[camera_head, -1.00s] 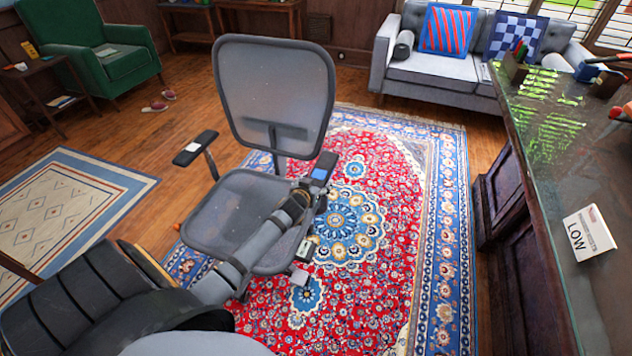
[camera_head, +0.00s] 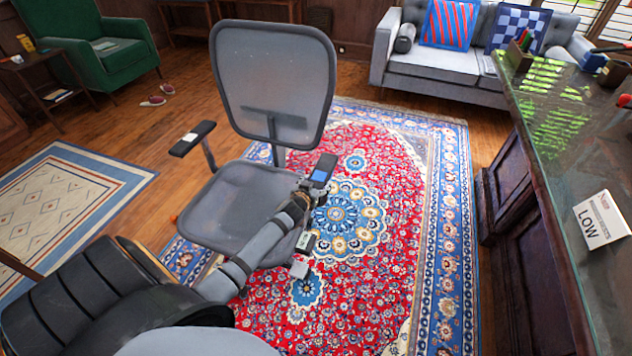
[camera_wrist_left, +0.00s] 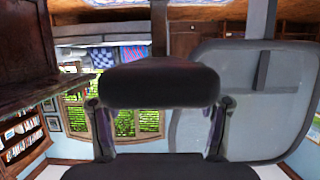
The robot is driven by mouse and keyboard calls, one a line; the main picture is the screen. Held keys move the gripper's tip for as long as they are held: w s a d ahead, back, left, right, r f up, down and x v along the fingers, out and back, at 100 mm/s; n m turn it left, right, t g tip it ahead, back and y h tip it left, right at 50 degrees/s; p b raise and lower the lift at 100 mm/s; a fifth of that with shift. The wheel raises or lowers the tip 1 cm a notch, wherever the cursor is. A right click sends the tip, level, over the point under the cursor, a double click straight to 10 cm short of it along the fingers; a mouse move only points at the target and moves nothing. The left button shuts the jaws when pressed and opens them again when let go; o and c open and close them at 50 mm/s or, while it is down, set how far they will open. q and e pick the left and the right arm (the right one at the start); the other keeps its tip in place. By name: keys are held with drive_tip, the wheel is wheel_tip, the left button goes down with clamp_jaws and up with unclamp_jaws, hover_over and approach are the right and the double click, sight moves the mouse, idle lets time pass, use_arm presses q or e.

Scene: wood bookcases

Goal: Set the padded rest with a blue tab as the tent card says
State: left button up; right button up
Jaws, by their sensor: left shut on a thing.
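The padded rest with a blue tab (camera_head: 322,170) is the dark armrest on the right side of the grey mesh office chair (camera_head: 240,205). My left gripper (camera_head: 308,193) is shut on this rest, just below its pad. In the left wrist view the dark pad (camera_wrist_left: 158,84) fills the middle, with a finger to either side of it below. The blue tab does not show there. The chair's other armrest (camera_head: 192,138) has a pale tab and stands on the left. The tent card (camera_head: 597,221) on the glass-topped desk reads "LOW". My right gripper is out of view.
The desk (camera_head: 565,190) runs along the right side. The chair stands on a red and blue rug (camera_head: 380,270). A grey sofa (camera_head: 440,75) is at the back, and a green armchair (camera_head: 110,50) at the back left. The rug between chair and desk is clear.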

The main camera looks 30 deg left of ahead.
use_arm(q)
drive_tip(key=shift+s+f, duration=0.1)
drive_tip(key=shift+f, duration=0.1)
drive_tip(key=o, duration=1.7)
drive_tip(key=shift+f, duration=0.1)
drive_tip(key=v, duration=1.2)
drive_tip(key=shift+d, duration=0.1)
